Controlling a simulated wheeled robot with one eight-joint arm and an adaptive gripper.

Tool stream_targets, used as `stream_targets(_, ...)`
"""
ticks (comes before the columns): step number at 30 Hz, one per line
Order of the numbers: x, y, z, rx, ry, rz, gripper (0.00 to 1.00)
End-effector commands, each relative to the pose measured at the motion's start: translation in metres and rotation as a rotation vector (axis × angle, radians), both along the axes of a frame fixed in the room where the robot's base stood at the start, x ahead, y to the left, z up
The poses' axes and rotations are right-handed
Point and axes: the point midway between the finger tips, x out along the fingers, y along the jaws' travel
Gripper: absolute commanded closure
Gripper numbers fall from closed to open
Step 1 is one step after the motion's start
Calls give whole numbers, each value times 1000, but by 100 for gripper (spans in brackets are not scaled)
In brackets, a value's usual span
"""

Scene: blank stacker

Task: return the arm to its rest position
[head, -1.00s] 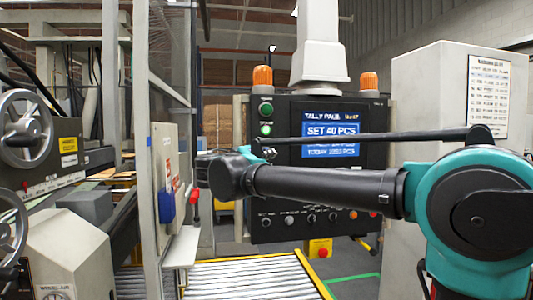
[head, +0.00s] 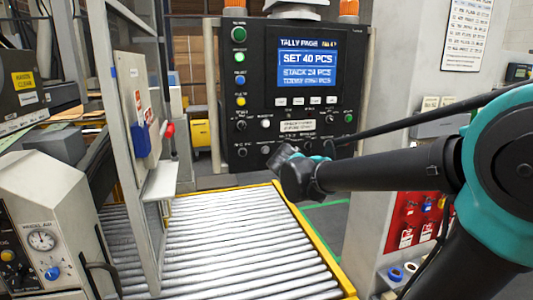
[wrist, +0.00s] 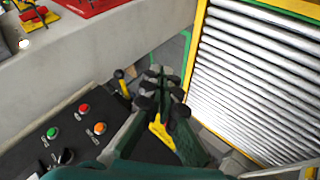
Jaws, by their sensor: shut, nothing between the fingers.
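My arm (head: 380,174) reaches in from the right in the head view, with a black link running left in front of the tally panel (head: 264,68). Its far end hangs near the panel's lower edge. In the wrist view my gripper (wrist: 162,88) is shut, its dark fingers together with nothing between them. Below the fingers are a black surface with green, red and orange buttons (wrist: 84,108) on the left and the roller conveyor (wrist: 255,75) on the right. The gripper looks apart from both. In the head view the fingers are not clearly seen.
The yellow-edged roller conveyor (head: 225,235) lies below and ahead. A grey post frame (head: 130,150) with a small shelf stands left of it. A gauge cabinet (head: 45,225) is at lower left. A red lockout board (head: 412,218) is on the right.

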Motion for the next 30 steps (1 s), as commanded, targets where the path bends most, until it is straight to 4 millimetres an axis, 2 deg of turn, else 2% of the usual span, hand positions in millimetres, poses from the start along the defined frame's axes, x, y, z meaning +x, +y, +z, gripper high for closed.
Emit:
stream_targets(1,-19,-16,-28,57,38,-21,100)
stream_targets(3,-47,-28,-66,150,91,-36,100)
stream_targets(6,-90,-37,-117,295,146,-53,100)
stream_targets(9,-126,-36,-155,430,172,-61,100)
stream_targets(12,-153,-30,-179,535,176,-62,100)
stream_targets(15,-169,-24,-192,601,174,-60,100)
stream_targets(18,-176,-20,-197,633,171,-59,100)
stream_targets(30,-176,-20,-198,635,170,-58,100)
